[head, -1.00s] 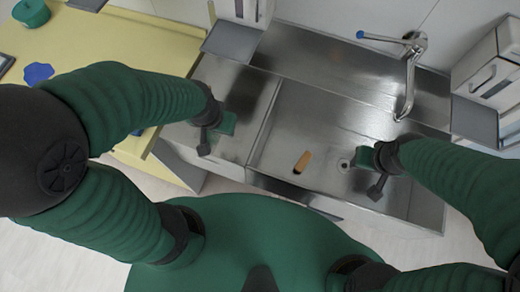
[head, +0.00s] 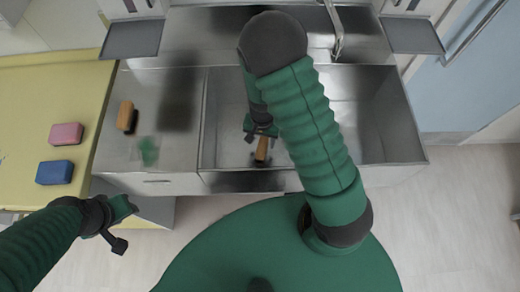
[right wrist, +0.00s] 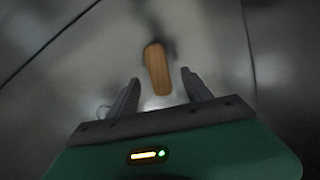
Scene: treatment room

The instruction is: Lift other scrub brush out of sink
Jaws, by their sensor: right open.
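A scrub brush with a wooden back (head: 262,148) lies in the sink basin (head: 225,125). It also shows in the right wrist view (right wrist: 157,68), beyond and between the fingertips, slightly blurred. My right gripper (head: 260,134) is open and reaches down into the basin just above the brush; its forearm hides part of the basin. Another wooden-backed scrub brush (head: 126,116) lies on the steel drainboard (head: 180,145) at left. My left gripper (head: 120,224) hangs in front of the counter, away from both brushes; its jaws are unclear.
A pink sponge (head: 66,134) and a blue sponge (head: 54,172) lie on the yellow counter (head: 85,95). The tap (head: 336,35) stands behind the basin. Grey trays (head: 132,39) stick out at the back left and right. The basin's right side is clear.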

